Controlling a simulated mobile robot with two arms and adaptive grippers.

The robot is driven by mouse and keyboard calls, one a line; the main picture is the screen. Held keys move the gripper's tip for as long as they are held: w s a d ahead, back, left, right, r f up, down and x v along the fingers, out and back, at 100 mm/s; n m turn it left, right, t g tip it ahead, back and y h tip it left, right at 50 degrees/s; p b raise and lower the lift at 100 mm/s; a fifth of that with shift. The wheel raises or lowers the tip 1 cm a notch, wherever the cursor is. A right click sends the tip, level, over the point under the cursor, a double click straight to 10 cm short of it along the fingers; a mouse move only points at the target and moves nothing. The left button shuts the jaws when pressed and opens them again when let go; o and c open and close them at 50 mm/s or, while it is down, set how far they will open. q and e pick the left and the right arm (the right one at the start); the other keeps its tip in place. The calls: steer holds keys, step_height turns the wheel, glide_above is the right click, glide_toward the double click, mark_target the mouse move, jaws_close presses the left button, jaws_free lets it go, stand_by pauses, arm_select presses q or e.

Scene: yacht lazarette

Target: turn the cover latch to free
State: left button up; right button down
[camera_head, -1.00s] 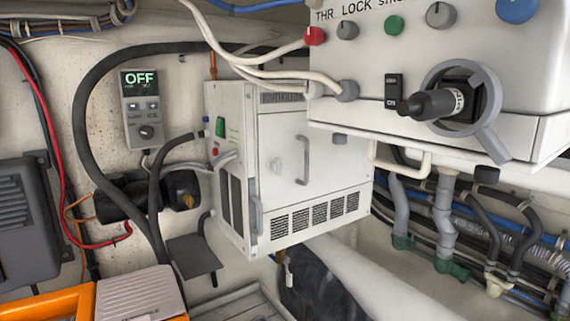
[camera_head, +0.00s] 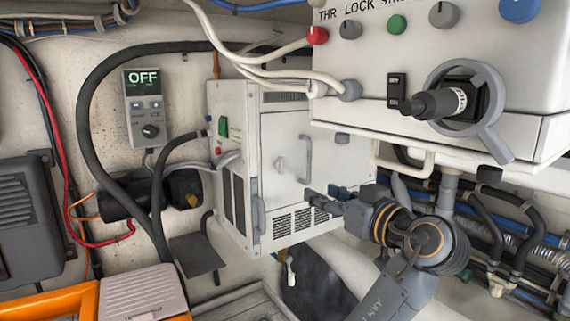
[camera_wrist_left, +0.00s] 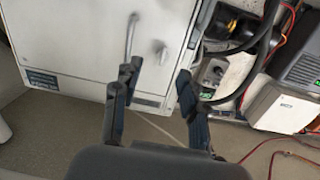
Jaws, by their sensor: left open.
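The white cabinet (camera_head: 285,150) stands mid-picture in the head view, with a closed front cover. A small grey latch (camera_head: 280,165) sits on the cover, beside a long grey pull handle (camera_head: 305,158). In the wrist view the latch (camera_wrist_left: 162,52) lies beyond the fingers, right of the handle (camera_wrist_left: 130,38). My right gripper is not in view.
A white control box (camera_head: 450,60) with knobs and a large black switch overhangs the upper right. A wall unit (camera_head: 145,105) reads OFF. Dark hoses curve left of the cabinet. Pipes and cables (camera_head: 500,220) run at right. An orange-framed box (camera_head: 140,295) stands at bottom left.

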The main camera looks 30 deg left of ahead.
mark_target(283, 163)
arm_select(q)
steer(key=shift+n+g+y, duration=0.3)
steer(key=shift+n+y, duration=0.1)
steer(key=shift+n, duration=0.3)
steer(key=w+a+r+p, duration=0.1)
steer(key=a+p, duration=0.1)
steer(key=a, duration=0.2)
steer(key=w+a+r+p, duration=0.1)
steer(key=a+p, duration=0.1)
steer(key=a, duration=0.1)
steer(key=w+a+r+p, duration=0.1)
steer(key=w+a+p, duration=0.1)
steer(key=a+p, duration=0.1)
steer(key=shift+a+r, duration=0.15)
steer(key=shift+a, duration=0.7)
steer(key=shift+w+a+f, duration=0.2)
steer(key=shift+w+a, duration=0.05)
steer(key=shift+a, duration=0.2)
jaws_close()
